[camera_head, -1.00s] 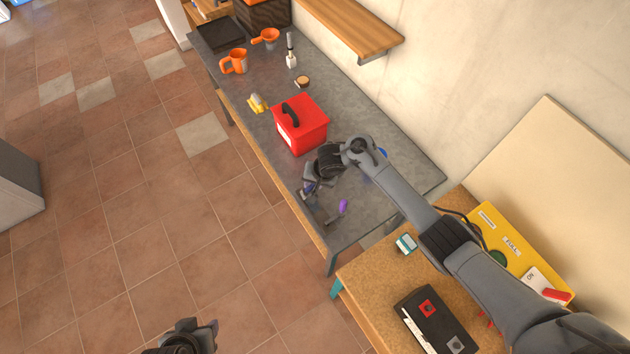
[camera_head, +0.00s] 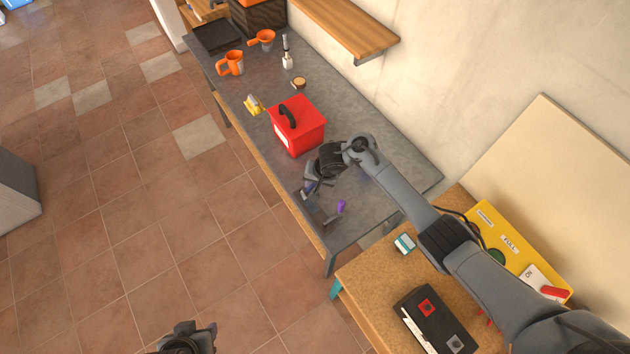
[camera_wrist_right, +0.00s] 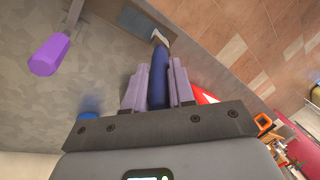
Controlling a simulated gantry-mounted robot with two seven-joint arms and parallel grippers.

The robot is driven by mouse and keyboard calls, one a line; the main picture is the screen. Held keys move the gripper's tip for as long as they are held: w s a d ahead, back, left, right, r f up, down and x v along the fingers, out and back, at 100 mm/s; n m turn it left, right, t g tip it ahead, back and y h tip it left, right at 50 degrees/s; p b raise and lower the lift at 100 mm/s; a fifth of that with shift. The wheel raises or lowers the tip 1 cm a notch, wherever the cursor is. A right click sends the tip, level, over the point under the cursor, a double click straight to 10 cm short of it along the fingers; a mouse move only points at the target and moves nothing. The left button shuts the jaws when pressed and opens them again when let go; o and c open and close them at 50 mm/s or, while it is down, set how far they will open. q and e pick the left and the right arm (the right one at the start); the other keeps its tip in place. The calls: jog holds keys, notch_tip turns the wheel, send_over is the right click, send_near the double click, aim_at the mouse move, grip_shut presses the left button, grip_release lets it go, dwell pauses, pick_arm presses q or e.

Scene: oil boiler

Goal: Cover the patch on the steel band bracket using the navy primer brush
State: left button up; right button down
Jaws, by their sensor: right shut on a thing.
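My right gripper (camera_head: 310,184) is shut on the navy primer brush, over the near end of the grey workbench (camera_head: 368,203). In the right wrist view its fingers (camera_wrist_right: 158,88) grip the navy handle of the brush (camera_wrist_right: 158,92), whose pale tip points away from the gripper. The tip is at the edge of a flat grey plate (camera_wrist_right: 128,17), which looks like the steel band bracket (camera_head: 317,209). I cannot tell whether the tip touches it. No patch can be made out clearly. My left gripper (camera_head: 200,335) is low in the head view, away from the bench; its jaws are unclear.
A purple-handled tool (camera_head: 341,207) lies beside the bracket. A red box (camera_head: 298,128) stands just beyond my right gripper. An orange mug (camera_head: 230,63), a yellow item (camera_head: 254,105) and a small round pot (camera_head: 299,82) are farther along the bench.

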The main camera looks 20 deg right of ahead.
jog(key=shift+r, duration=0.1)
jog(key=shift+r, duration=3.5)
